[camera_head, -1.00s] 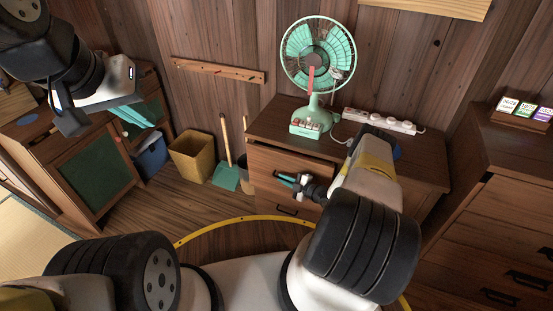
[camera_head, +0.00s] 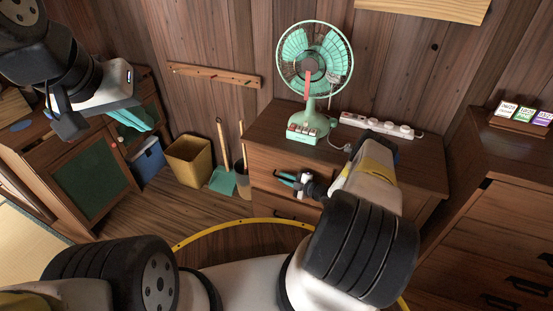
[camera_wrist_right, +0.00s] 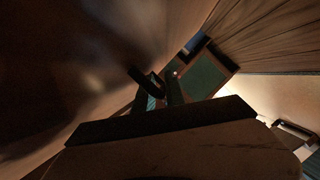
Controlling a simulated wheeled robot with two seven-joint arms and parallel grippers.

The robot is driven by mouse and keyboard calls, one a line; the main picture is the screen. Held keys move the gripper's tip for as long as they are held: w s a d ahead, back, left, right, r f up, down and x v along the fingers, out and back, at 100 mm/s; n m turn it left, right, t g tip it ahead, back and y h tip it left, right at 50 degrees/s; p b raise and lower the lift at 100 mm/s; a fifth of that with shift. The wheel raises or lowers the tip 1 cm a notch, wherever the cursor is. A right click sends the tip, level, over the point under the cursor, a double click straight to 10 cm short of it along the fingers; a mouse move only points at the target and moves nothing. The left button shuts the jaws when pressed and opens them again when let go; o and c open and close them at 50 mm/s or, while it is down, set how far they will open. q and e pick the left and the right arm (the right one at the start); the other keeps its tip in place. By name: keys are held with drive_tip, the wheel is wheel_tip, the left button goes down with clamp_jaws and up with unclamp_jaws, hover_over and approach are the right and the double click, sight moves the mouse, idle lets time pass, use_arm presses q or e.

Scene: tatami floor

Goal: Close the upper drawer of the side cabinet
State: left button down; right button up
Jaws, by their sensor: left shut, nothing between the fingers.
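The side cabinet (camera_head: 409,169) is the low brown wooden one with the fan on top, at the centre right of the head view. Its upper drawer (camera_head: 270,161) faces the front left, and my right forearm and gripper hide part of it. I cannot tell how far the drawer stands out. My right gripper (camera_head: 284,180) has teal fingers held close to the drawer front; its opening and any contact are unclear. In the right wrist view, a teal finger (camera_wrist_right: 151,103) shows beside dark wood. My left gripper (camera_head: 135,117) is shut and empty, raised at the left.
A teal fan (camera_head: 313,68) and a white power strip (camera_head: 377,125) stand on the cabinet. A yellow bin (camera_head: 188,161), a dustpan (camera_head: 222,181) and a blue bin (camera_head: 149,160) stand left of it. A taller chest (camera_head: 490,215) is at the right.

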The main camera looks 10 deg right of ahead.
drive_tip(key=shift+d, duration=0.1)
drive_tip(key=v, duration=0.7)
drive_tip(key=shift+s+d, duration=0.15)
drive_tip(key=shift+s, duration=0.15)
